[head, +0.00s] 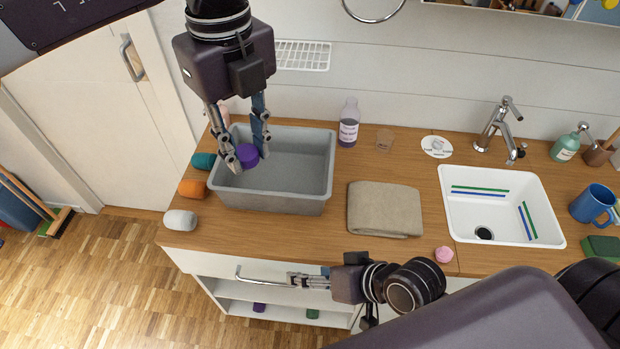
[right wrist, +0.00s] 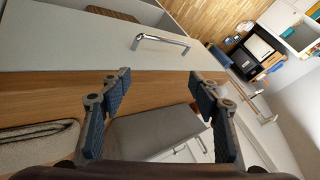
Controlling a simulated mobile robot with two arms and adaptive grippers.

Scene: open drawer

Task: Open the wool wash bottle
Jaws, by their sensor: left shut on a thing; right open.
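The wool wash bottle (head: 348,124), clear with purple contents and a label, stands upright on the counter beside the grey basin; its top looks pale and its opening is too small to make out. My left gripper (head: 246,158) points down over the left part of the basin and is shut on a small purple rounded thing (head: 248,155), apart from the bottle. I cannot tell whether that is a cap. My right gripper (head: 305,281) is low at the counter front, near a metal handle; in the right wrist view (right wrist: 160,95) its fingers are apart and empty.
The grey basin (head: 322,165) stands on the wooden counter, with teal, orange and white rolls (head: 180,220) to its left. A folded beige towel (head: 385,208) and white sink (head: 455,225) lie to the right. The handle shows in the right wrist view (right wrist: 160,42).

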